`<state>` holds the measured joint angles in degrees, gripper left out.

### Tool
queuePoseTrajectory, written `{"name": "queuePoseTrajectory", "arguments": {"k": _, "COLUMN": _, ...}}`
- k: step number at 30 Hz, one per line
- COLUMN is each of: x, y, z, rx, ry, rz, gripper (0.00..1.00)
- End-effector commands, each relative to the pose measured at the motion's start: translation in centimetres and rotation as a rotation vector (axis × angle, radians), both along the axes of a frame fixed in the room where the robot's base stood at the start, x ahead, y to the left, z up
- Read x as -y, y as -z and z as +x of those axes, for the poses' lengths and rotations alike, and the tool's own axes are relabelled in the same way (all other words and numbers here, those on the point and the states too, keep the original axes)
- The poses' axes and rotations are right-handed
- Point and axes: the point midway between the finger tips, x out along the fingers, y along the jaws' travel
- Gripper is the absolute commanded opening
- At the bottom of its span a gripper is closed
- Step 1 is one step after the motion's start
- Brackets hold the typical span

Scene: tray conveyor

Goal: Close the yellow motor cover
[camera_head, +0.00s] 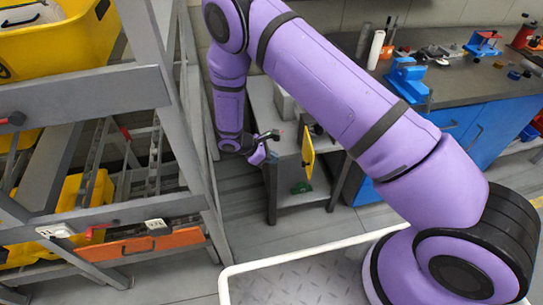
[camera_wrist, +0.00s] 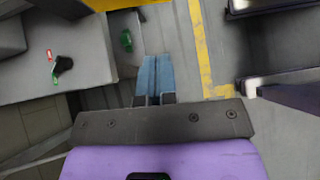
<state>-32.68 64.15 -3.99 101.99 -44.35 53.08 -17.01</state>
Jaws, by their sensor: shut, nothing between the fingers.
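The yellow motor cover (camera_head: 308,152) is a flat panel standing upright at the front of a low grey unit (camera_head: 262,95). It looks swung open, seen nearly edge-on in the head view. A yellow strip (camera_wrist: 112,4) at the top edge of the wrist view may be part of it. My gripper (camera_head: 273,135) is to the left of the cover in the head view, apart from it. In the wrist view its blue-grey fingers (camera_wrist: 155,78) lie together with nothing between them.
A grey metal frame (camera_head: 180,120) with yellow bins (camera_head: 60,45) stands close on the left. A workbench (camera_head: 465,85) with blue doors and tools is at the right. A small green part (camera_head: 301,187) lies low in the unit. A white-railed platform (camera_head: 300,265) is in front.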

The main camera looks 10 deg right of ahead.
Motion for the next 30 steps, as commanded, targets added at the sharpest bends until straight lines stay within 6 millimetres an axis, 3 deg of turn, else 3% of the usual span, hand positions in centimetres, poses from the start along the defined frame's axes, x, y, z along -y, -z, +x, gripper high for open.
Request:
{"name": "queuePoseTrajectory", "arguments": {"k": 10, "x": 4.9, "y": 4.5, "z": -0.3, "rx": -0.001, "ry": 0.003, "rz": -0.003, "gripper": 0.00}}
{"name": "queuePoseTrajectory", "arguments": {"k": 19, "x": 8.2, "y": 4.3, "z": -0.5, "rx": -0.001, "ry": 0.002, "rz": 0.001, "gripper": 0.00}}
{"name": "queuePoseTrajectory", "arguments": {"k": 30, "x": 8.6, "y": 4.3, "z": -0.5, "rx": -0.001, "ry": 0.002, "rz": 0.001, "gripper": 0.00}}
